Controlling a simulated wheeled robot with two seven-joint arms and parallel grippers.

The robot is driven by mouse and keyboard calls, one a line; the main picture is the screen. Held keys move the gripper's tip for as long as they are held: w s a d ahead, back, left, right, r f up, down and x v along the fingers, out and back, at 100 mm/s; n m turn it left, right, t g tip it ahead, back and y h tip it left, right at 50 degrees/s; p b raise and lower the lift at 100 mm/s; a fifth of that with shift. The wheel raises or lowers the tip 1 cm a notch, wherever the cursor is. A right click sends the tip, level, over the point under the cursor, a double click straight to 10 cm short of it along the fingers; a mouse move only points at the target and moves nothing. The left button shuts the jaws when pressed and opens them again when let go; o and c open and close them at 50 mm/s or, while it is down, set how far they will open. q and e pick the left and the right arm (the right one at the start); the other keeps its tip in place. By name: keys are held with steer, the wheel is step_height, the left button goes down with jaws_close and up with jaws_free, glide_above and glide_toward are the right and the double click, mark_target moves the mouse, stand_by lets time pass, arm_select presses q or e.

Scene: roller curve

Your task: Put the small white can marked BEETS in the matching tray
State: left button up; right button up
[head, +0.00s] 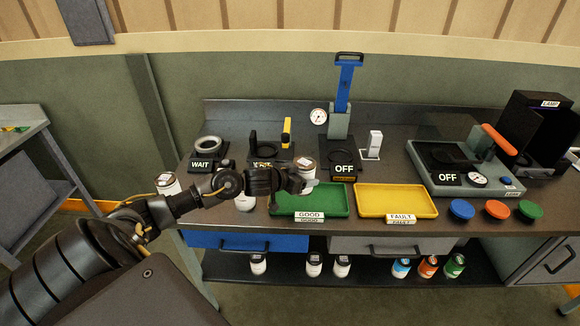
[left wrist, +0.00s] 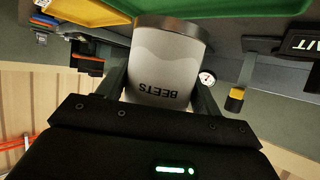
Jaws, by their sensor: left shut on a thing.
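The small white can (head: 306,166) is held in my left gripper (head: 300,182), above the left part of the green tray's back edge. The left wrist view shows BEETS printed on the can (left wrist: 165,62), upside down in that view, between the two fingers (left wrist: 163,88). My forearm hides part of the bench left of the green tray. My right gripper is not in view.
White cans stand at the bench's left end (head: 168,184) and partly behind my arm (head: 245,203). Testers marked WAIT (head: 200,164) and OFF (head: 344,168) stand behind. Blue, orange and green discs (head: 496,209) sit at the right front. Several cans stand on the lower shelf (head: 370,273).

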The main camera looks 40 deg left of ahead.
arm_select(q)
steer(key=a+n+y, duration=0.2)
steer(key=a, duration=0.1)
steer(key=a+r+y, duration=0.1)
steer(key=shift+s+a+n+t, duration=0.25)
steer(key=shift+s+n+t, duration=0.1)
steer(key=shift+n+t, duration=0.05)
steer(key=shift+f, duration=0.15)
step_height(320, 180, down, 7)
steer(key=b, duration=0.7)
steer(key=shift+r+b, duration=0.2)
steer(key=shift+b, duration=0.1)
steer(key=shift+f+b, duration=0.3)
steer(key=shift+f, duration=0.2)
steer(key=o, duration=1.3)
steer(key=shift+c, duration=0.2)
steer(key=shift+o, duration=0.4)
